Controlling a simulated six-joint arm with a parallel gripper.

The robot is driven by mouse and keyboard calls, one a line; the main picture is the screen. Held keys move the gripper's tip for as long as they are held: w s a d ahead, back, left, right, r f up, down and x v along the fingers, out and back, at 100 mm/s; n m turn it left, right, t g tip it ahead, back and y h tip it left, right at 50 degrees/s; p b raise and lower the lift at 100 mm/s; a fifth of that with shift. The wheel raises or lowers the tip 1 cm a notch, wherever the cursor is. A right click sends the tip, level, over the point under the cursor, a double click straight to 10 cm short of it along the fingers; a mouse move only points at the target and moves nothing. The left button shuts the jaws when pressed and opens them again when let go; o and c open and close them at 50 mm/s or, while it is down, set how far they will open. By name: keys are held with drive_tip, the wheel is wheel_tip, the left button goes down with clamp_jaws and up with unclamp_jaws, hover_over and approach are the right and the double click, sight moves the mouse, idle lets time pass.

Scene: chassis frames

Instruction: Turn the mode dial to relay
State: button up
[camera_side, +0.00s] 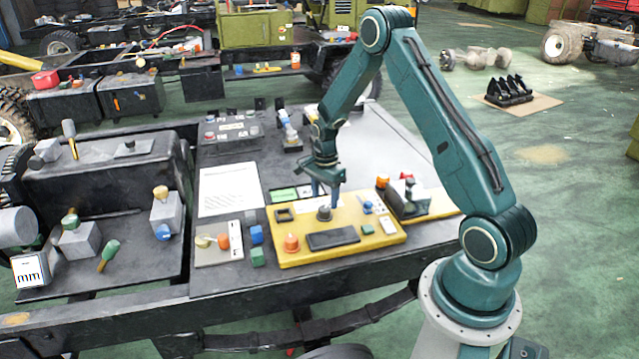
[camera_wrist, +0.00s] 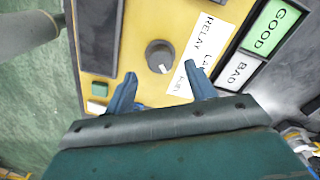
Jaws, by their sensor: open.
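The mode dial (camera_wrist: 159,55) is a dark round knob on a yellow panel (camera_wrist: 143,18). A short white mark on the knob points down and slightly right in the wrist view. A white label (camera_wrist: 208,38) right of it reads "RELAY" and "LA…", with smaller print lower down that I cannot read surely. My gripper (camera_wrist: 162,84) is open, its two blue fingers apart with nothing between them, just short of the dial in this view. In the side view my gripper (camera_side: 325,190) points down directly above the dial (camera_side: 324,213); I cannot tell whether it touches.
The panel also carries an orange button (camera_side: 291,242) and a dark rectangular plate (camera_side: 333,239). A green "GOOD" plate (camera_wrist: 270,27) and a white "BAD" plate (camera_wrist: 237,73) lie beside it. A white sheet (camera_side: 229,189) lies left of the panel.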

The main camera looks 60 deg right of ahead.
sight(324, 208)
drive_tip(key=shift+f, duration=1.75)
drive_tip(key=c, duration=1)
drive_tip(key=shift+o, duration=0.2)
